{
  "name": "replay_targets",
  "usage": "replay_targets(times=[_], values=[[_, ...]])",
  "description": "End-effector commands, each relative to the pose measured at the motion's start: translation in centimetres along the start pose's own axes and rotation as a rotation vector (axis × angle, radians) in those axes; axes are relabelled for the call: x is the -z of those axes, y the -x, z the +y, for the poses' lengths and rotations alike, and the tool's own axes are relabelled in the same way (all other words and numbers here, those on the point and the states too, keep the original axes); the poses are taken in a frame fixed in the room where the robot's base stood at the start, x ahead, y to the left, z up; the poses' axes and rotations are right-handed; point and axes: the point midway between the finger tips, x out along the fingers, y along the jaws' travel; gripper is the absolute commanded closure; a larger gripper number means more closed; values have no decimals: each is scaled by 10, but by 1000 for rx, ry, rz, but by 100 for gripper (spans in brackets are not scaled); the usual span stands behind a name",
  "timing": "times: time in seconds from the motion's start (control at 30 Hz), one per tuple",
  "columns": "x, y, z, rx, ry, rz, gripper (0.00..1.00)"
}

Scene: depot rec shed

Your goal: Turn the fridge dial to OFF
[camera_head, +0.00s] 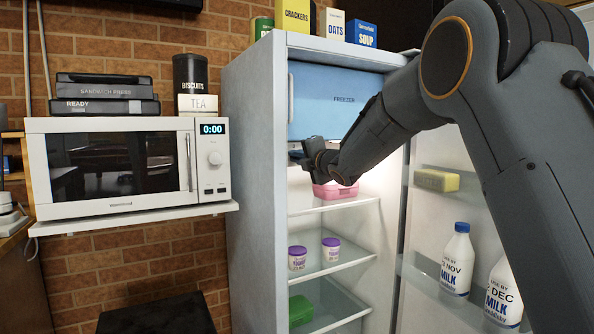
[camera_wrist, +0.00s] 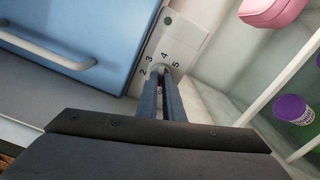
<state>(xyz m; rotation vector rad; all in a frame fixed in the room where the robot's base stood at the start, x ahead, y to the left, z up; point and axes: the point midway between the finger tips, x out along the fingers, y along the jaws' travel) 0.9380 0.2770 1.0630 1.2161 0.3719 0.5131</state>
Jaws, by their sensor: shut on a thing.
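The fridge (camera_head: 253,150) stands with its door open to the right. In the wrist view, the fridge dial (camera_wrist: 164,70) sits on a pale panel (camera_wrist: 178,42) marked with numbers; 2, 3, 4 and 5 can be read. No OFF mark can be read. My gripper (camera_wrist: 163,78) is shut on the dial, and its two fingers hide most of it. In the head view my gripper (camera_head: 318,158) reaches into the fridge just below the blue freezer door (camera_head: 336,100); the dial is hidden there.
A pink box (camera_head: 335,190) is on the upper shelf, near my gripper. Purple-lidded pots (camera_head: 297,258) stand on the shelf below. Milk bottles (camera_head: 457,262) and a yellow block (camera_head: 436,180) are in the open door. The freezer handle (camera_wrist: 45,52) juts out beside the dial.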

Motion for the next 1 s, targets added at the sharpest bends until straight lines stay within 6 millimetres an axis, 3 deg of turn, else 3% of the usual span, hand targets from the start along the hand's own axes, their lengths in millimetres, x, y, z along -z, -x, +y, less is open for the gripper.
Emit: replay_targets(times=[0.4,1.0], values=[[0,-1,-3,0,251,-1,100],[-1,0,-1,0,312,-1,100]])
